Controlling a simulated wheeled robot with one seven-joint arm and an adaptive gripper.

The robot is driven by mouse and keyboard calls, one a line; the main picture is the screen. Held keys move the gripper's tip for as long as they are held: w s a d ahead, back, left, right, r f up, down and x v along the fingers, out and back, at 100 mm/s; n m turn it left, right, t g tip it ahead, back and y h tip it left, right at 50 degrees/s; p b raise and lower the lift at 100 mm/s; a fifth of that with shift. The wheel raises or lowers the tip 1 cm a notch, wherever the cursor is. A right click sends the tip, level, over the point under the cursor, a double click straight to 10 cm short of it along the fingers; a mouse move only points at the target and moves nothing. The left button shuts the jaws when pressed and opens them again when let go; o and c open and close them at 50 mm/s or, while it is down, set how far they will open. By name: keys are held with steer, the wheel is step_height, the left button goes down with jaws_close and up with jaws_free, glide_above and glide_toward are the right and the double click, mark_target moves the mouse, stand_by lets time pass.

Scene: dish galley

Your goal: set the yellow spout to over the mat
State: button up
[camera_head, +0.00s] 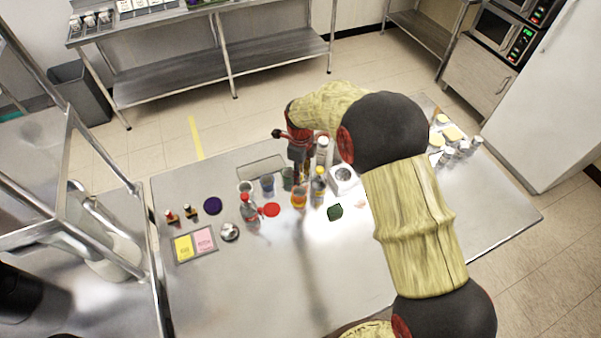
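My gripper (300,172) points down over the steel table, above and behind an orange-red cup (299,200). Its fingers are small and dark here, and I cannot tell how far apart they are. A bottle with a yellow top (319,172) stands just right of the cup; this may be the yellow spout, but its shape is too small to be sure. No mat is plainly marked: a red disc (271,209), a purple disc (212,205) and a dark green patch (335,212) lie flat on the table.
A red-capped bottle (249,208), a white device (343,180) and several cups crowd the middle. A grey tray (195,245) with yellow and pink cards lies at left, beside a round metal object (230,232). My arm hides the table's right middle. The front centre is clear.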

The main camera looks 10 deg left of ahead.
step_height(320, 180, up, 12)
stand_by(0.8)
stand_by(0.4)
